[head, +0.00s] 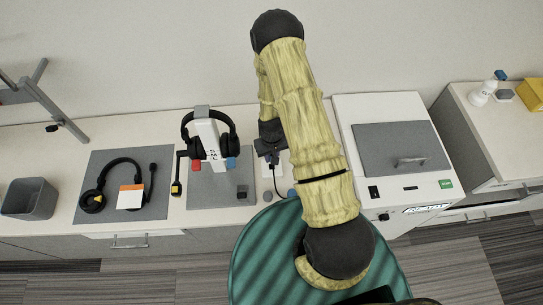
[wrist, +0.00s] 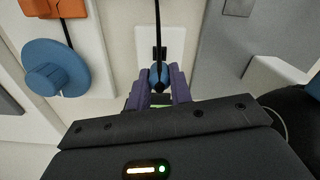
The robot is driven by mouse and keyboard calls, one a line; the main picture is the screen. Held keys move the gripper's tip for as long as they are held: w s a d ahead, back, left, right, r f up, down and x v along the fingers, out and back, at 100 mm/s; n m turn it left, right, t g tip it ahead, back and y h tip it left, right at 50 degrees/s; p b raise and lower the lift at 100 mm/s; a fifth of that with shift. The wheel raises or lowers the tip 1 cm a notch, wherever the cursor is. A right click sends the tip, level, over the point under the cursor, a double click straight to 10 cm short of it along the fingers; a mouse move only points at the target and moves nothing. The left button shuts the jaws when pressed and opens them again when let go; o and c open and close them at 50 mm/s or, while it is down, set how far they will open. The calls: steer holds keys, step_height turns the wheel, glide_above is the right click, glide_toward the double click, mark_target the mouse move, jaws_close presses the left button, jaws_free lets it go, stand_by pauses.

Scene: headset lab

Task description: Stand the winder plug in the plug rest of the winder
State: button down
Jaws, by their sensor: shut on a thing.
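My gripper (wrist: 158,88) is shut on a small blue and dark plug (wrist: 158,76), which I take to be the winder plug, between its purple fingers. A black cord (wrist: 157,25) runs up from the plug in the wrist view. Behind the plug is a white plate with dark openings (wrist: 146,50); I cannot tell whether the plug touches it. In the head view my gripper (head: 271,158) is low over the bench, above a white unit (head: 266,182), probably the winder, with a dark cord on it. The plug's lower end is hidden.
Left of my gripper a white stand (head: 208,135) holds black headphones on a grey mat (head: 205,195). Another headset (head: 93,200) lies farther left. A white machine with a grey lid (head: 400,145) stands to the right. A blue disc (wrist: 55,70) and an orange block (wrist: 73,18) show in the wrist view.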

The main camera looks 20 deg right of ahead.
steer(key=shift+r+p, duration=0.45)
steer(key=shift+r, duration=0.5)
steer(key=shift+w+f, duration=0.1)
steer(key=shift+w+f+b, duration=0.15)
steer(key=shift+w+b, duration=0.1)
steer(key=shift+b, duration=0.5)
steer(key=w+b, duration=0.1)
steer(key=b, duration=0.1)
steer(key=shift+w+b, duration=0.2)
steer(key=shift+b, duration=0.2)
steer(key=shift+w+r+m+b, duration=0.4)
steer(key=shift+w+r+b, duration=0.1)
steer(key=shift+b, duration=0.25)
